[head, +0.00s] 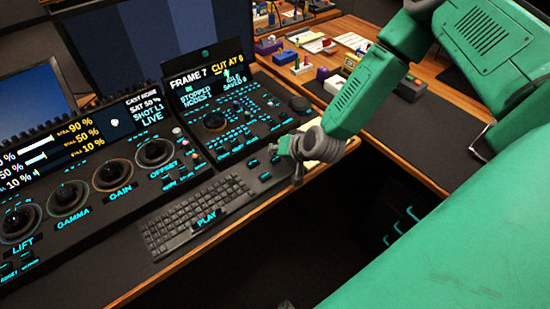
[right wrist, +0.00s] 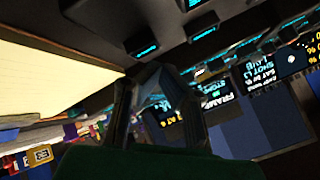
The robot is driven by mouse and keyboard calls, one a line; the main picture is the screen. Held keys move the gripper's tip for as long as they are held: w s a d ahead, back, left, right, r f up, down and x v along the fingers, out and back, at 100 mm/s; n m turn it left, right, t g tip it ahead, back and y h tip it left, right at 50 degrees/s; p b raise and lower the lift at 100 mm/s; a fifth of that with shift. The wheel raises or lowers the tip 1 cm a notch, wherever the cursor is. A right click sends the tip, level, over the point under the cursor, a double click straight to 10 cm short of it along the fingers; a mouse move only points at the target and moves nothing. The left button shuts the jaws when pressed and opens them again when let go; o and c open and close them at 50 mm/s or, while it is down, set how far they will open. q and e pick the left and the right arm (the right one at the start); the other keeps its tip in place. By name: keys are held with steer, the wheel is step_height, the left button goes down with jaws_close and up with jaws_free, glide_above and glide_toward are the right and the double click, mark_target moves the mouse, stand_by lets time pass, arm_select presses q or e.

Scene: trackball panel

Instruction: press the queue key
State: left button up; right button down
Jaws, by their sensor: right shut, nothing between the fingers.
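My right gripper (head: 297,180) is shut and empty, fingers pointing down, at the right end of the desk panel near its front edge. In the right wrist view its dark fingers (right wrist: 152,72) meet at the tips. A few dark keys with cyan marks, one of them here (head: 265,177), lie just left of the gripper in the head view. Similar lit keys (right wrist: 146,50) show beyond the fingertips in the wrist view. I cannot read which one is the queue key, and the gripper hides part of this area. My left gripper is not in view.
A dark keyboard (head: 185,218) lies left of the gripper. Behind it stand a trackball panel (head: 225,130) with a screen (head: 208,80), and a panel with several large dials (head: 110,175). A pale pad (head: 325,147) sits by the gripper. Small coloured blocks (head: 285,57) stand farther back.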

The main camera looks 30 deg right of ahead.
steer(key=shift+d+f+b, duration=0.35)
steer(key=shift+f, duration=0.1)
steer(key=shift+a, duration=0.2)
stand_by(0.4)
steer(key=shift+s+d+f+b, duration=0.1)
steer(key=shift+f+b, duration=0.25)
steer(key=shift+f, duration=0.1)
steer(key=shift+r, duration=0.1)
stand_by(0.5)
steer(key=shift+a+r+p, duration=0.2)
steer(key=shift+r+p, duration=0.55)
steer(key=shift+r, duration=0.1)
